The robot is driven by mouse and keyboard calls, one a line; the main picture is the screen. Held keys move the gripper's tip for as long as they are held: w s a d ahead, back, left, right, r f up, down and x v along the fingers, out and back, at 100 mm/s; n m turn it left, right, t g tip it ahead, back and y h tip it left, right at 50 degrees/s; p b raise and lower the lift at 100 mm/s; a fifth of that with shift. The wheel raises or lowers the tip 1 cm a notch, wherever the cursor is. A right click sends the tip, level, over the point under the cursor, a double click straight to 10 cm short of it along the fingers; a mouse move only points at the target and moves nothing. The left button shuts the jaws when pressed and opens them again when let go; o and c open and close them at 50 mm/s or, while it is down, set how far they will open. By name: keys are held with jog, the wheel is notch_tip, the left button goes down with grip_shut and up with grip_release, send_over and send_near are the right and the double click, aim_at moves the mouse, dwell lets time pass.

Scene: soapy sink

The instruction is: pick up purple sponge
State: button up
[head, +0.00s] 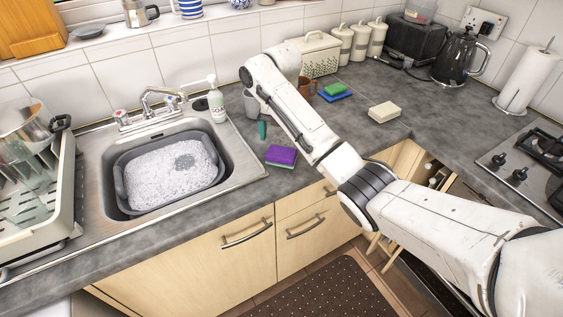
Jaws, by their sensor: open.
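The purple sponge (281,154) lies flat on the grey countertop, to the right of the sink and near the counter's front edge. It is a purple block with a thin greenish lower layer, and nothing covers it. My white arm reaches in from the lower right, passes to the right of the sponge and bends at the back near the tiled wall.
A soap bottle (216,103) and the sink with a foamy basin (118,178) are left. Green and blue sponges (336,91) and a cream block (384,112) lie right of my arm.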

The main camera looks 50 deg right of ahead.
aim_at(281, 152)
jog(key=shift+f+b, duration=0.45)
jog(key=shift+f, duration=0.7)
jog(key=shift+s+f+p, duration=0.1)
jog(key=shift+f+p, duration=0.3)
jog(key=shift+f, duration=1.85)
jog(key=shift+c, duration=0.5)
jog(key=c, duration=0.6)
jog(key=shift+c, duration=0.2)
